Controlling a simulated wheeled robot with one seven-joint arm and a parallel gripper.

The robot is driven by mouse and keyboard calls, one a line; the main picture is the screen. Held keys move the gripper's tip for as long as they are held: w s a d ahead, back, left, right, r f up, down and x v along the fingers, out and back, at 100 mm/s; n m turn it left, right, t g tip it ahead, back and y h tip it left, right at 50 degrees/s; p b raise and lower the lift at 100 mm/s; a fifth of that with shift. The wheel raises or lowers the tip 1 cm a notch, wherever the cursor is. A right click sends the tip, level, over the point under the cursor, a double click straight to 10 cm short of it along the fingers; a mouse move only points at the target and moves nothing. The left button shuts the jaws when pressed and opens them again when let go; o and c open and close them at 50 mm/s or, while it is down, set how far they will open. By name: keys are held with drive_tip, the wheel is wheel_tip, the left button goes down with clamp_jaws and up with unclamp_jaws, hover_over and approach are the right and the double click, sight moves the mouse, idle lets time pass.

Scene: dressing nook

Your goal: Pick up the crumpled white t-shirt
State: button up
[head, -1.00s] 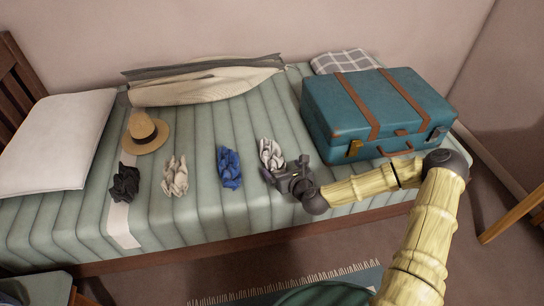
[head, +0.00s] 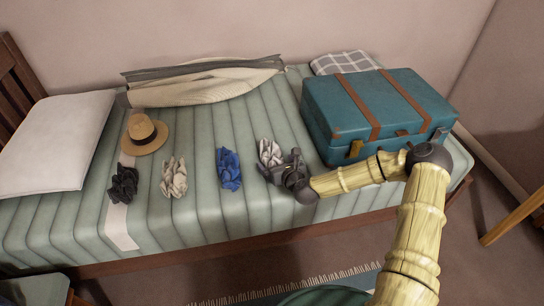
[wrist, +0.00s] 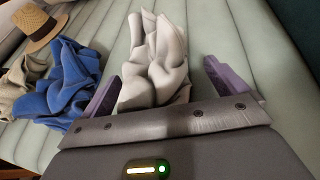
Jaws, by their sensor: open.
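The crumpled white t-shirt (head: 268,152) lies on the striped bed, the rightmost of a row of crumpled garments. My gripper (head: 279,171) is at its near side and hides its lower right part in the head view. In the wrist view, the t-shirt (wrist: 153,55) stands up in folds just ahead of the palm. The gripper's purple fingers (wrist: 165,85) are open, one on each side of the t-shirt, with a wider gap on the right. I cannot tell whether they touch it.
A blue garment (head: 229,169), a beige one (head: 174,177) and a black one (head: 123,184) lie to the left. A straw hat (head: 144,134) is behind them. A teal suitcase (head: 380,110) stands close on the right, beside my arm. Bare bedspread lies behind the t-shirt.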

drive_tip(key=c, duration=1.1)
drive_tip(key=shift+c, duration=0.2)
drive_tip(key=shift+r, duration=0.15)
wheel_tip(320, 180, up, 10)
drive_tip(key=p, duration=0.2)
drive_tip(key=shift+p, duration=0.35)
